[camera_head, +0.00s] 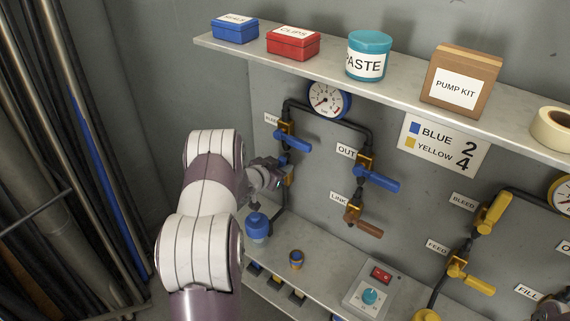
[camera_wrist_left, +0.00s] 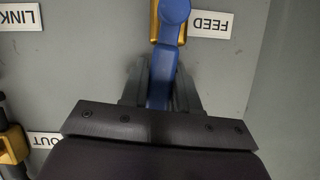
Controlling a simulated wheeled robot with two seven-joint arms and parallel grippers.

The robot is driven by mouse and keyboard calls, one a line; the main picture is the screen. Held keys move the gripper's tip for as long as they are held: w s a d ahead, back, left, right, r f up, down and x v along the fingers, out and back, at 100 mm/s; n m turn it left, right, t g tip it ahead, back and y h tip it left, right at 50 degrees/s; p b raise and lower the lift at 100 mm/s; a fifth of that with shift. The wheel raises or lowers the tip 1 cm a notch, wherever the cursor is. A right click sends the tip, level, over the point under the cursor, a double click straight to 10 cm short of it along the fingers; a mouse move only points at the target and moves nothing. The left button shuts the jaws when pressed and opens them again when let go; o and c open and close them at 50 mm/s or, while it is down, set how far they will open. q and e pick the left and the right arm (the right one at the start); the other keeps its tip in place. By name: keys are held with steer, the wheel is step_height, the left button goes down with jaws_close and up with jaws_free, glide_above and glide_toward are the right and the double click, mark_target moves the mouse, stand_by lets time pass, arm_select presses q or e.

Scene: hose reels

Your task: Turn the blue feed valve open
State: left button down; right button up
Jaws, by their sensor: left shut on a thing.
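My left gripper (camera_head: 278,177) is at the panel's left side, in front of the blue feed valve. In the left wrist view its two fingers (camera_wrist_left: 160,88) are shut on the blue feed valve's handle (camera_wrist_left: 170,58). The handle stands square to the text line of the upside-down FEED label (camera_wrist_left: 211,24), running from the valve's yellow body towards my palm. In the head view the gripper hides most of this valve.
The blue bleed valve (camera_head: 293,142) is just above my gripper. The blue OUT valve (camera_head: 378,180) and brown LINK valve (camera_head: 364,226) are to the right. A shelf with boxes (camera_head: 293,43) overhangs; a lower ledge holds a blue-capped item (camera_head: 258,226) and a control box (camera_head: 368,289).

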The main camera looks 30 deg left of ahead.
arm_select(q)
steer(key=shift+a+r+n+h+p, duration=0.1)
steer(key=shift+a+n+h+p, duration=0.3)
steer(key=shift+a+n+p, duration=0.1)
stand_by(0.3)
steer(key=c, duration=0.9)
jaws_free()
steer(key=b+v, duration=0.1)
steer(key=v, duration=1.1)
steer(key=shift+s+r+b, duration=0.15)
steer(key=shift+s+b, duration=0.1)
steer(key=shift+b, duration=0.1)
